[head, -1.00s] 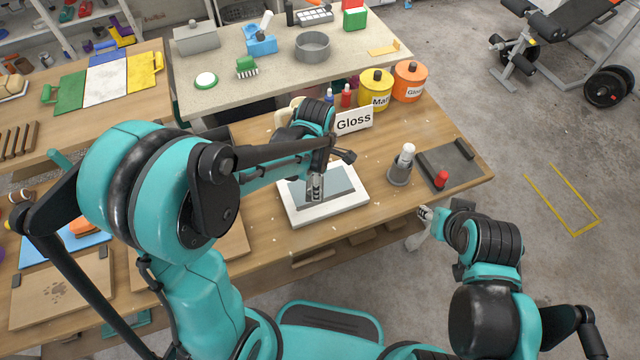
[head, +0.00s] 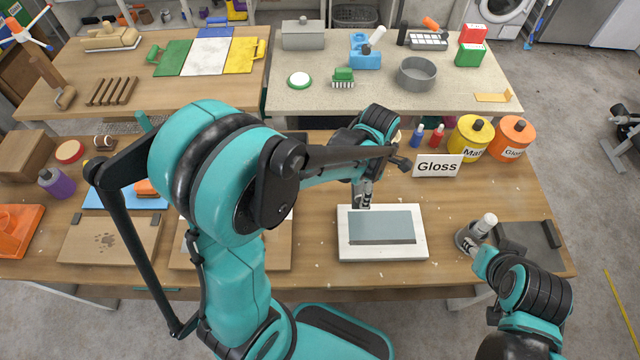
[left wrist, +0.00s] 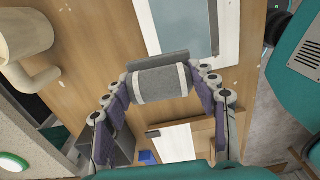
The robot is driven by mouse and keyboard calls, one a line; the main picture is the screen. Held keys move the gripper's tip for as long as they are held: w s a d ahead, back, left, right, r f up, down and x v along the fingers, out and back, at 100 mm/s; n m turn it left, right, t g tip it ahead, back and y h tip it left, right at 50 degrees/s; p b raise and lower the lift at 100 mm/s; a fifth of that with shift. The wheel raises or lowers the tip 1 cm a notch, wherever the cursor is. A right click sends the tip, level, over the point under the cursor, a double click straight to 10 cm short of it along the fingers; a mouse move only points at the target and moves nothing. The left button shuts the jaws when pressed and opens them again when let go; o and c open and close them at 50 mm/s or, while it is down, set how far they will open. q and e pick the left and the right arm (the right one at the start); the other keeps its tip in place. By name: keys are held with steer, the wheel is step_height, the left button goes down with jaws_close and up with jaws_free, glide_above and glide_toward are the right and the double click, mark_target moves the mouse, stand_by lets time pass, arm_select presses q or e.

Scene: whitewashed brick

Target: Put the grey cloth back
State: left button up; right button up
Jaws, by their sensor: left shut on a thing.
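My left gripper (left wrist: 165,105) is shut on the grey cloth (left wrist: 165,84), which looks like a small roll or folded pad with pale stripes between the two fingers. In the head view my left gripper (head: 362,197) is at the back left corner of a white-framed tray (head: 346,250) with a grey-blue panel. The cloth cannot be made out there. The tray also shows in the left wrist view (left wrist: 229,30).
A "Gloss" sign (head: 437,166), a yellow tin (head: 470,137) and an orange tin (head: 512,138) stand behind the tray. A dark tray (head: 540,240) lies at the right end of the wooden bench.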

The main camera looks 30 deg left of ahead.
arm_select(q)
steer(key=a+f+b, duration=0.1)
steer(key=a+f, duration=0.1)
steer(key=a, duration=0.2)
steer(key=w+a+f+b, duration=0.1)
steer(key=a+f, duration=0.1)
steer(key=a, duration=0.2)
steer(key=a+f+b, duration=0.1)
steer(key=a+f, duration=0.1)
steer(key=a, duration=0.1)
steer(key=shift+w+a+f, duration=0.15)
steer(key=shift+a+f, duration=0.2)
steer(key=shift+a, duration=0.05)
steer(key=shift+a+f+b, duration=0.1)
steer(key=shift+f+b, duration=0.05)
steer(key=shift+b, duration=0.2)
step_height(320, 180, down, 4)
steer(key=shift+r+b, duration=0.1)
steer(key=shift+b, duration=0.75)
steer(key=o, duration=1.1)
